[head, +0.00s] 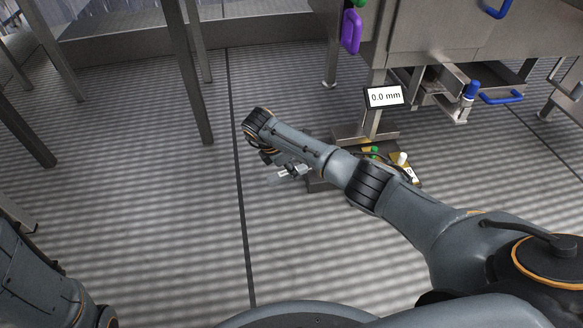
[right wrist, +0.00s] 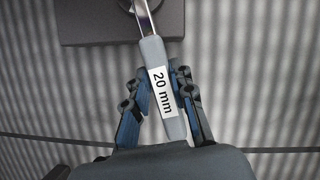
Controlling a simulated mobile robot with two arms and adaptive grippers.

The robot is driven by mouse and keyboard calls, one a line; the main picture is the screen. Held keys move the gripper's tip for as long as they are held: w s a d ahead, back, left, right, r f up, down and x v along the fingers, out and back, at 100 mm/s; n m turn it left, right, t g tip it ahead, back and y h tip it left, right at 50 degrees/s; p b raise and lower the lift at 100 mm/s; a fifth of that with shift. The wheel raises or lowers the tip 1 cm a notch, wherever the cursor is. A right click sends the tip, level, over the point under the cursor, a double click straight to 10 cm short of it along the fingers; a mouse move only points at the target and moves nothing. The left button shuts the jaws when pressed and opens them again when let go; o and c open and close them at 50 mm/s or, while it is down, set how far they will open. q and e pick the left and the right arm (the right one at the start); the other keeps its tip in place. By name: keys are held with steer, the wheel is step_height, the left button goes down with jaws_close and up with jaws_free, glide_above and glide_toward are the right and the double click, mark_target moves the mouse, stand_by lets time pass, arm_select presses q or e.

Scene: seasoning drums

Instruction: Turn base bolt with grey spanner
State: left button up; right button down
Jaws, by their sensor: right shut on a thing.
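My right gripper (right wrist: 160,85) is shut on the grey spanner (right wrist: 152,52), whose handle carries a "20 mm" label. The spanner's metal shaft points to the top of the right wrist view, over a dark base plate (right wrist: 88,30). In the head view the right gripper (head: 289,172) is low near the floor, left of the base plate (head: 318,186), partly hidden by my forearm. The bolt is not clearly visible. My left gripper is out of view.
A display reading "0.0 mm" (head: 384,96) stands on a post behind my right arm. A steel machine (head: 450,40) with blue handles is at the upper right. Steel legs stand left; the middle floor is clear.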

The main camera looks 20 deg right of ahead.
steer(key=shift+r, duration=0.1)
steer(key=shift+r+p, duration=2.85)
steer(key=shift+r, duration=0.1)
